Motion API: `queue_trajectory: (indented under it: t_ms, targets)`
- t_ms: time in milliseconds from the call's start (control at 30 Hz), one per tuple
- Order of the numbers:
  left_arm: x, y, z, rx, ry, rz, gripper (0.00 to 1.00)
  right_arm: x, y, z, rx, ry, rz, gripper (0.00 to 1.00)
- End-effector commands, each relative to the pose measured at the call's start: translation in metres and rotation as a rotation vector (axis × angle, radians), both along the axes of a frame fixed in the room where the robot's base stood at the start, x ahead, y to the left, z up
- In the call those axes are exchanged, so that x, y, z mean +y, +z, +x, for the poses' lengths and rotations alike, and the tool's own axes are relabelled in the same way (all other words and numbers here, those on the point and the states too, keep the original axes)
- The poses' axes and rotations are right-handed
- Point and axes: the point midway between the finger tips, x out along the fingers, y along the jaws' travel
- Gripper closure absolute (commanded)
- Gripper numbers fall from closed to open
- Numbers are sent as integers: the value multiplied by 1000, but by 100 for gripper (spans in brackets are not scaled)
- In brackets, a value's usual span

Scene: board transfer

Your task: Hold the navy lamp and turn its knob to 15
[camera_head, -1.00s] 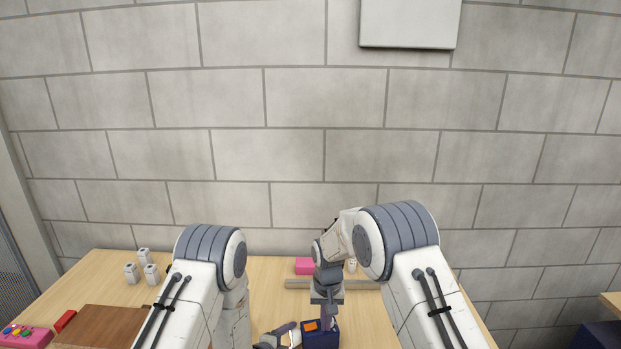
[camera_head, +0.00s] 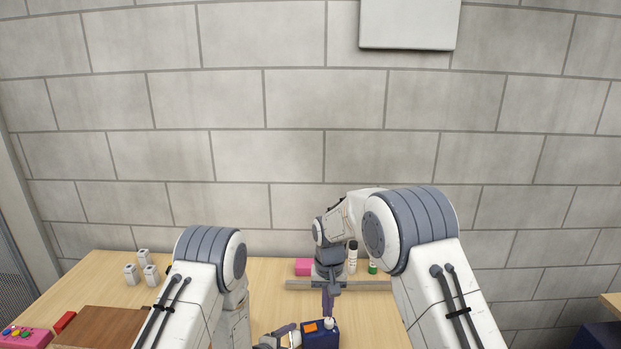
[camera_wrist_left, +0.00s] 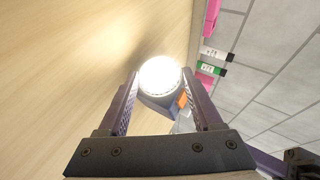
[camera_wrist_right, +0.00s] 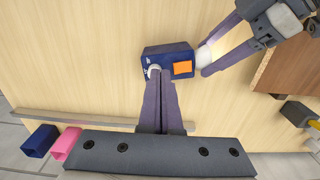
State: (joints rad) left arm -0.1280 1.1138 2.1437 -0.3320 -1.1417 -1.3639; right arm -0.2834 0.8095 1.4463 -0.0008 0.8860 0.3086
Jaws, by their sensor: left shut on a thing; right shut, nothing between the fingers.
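The navy lamp (camera_head: 318,338) stands at the front middle of the table, with an orange patch (camera_head: 311,327) and a white knob (camera_head: 329,322) on top. My left gripper (camera_head: 292,336) is shut on the lamp from its left side, at the pale round head (camera_wrist_right: 203,54). In the left wrist view the lamp's face (camera_wrist_left: 160,75) glows white between the fingers. My right gripper (camera_wrist_right: 157,76) is shut and empty, its tips beside or just above the knob, which they partly hide in the right wrist view (camera_wrist_right: 153,70). Contact there cannot be told.
A pink box (camera_head: 303,267), a dark-topped bottle (camera_head: 353,258) and a green item (camera_head: 373,268) stand near a grey bar (camera_head: 300,285) at the back. Several white pieces (camera_head: 130,272), a brown board (camera_head: 105,325) and a pink button box (camera_head: 25,337) are at left.

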Motion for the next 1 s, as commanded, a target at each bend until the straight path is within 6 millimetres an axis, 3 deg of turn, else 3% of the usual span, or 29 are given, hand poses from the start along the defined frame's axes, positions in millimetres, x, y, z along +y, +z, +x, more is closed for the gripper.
queue_trajectory:
  t_ms: [133, 267, 700, 1000]
  targets:
    - [1, -4, -2, 11, 2, 4, 100, -18, 8, 2, -1, -4, 0, 100]
    - [1, -4, -2, 11, 2, 4, 100, -19, 3, 1, 2, -1, -1, 100]
    - [2, -4, -2, 10, 3, 5, 100, -19, -49, 2, 2, -1, -1, 100]
    - [2, -4, -2, 10, 3, 5, 100, -19, -62, 2, -1, -1, 0, 100]
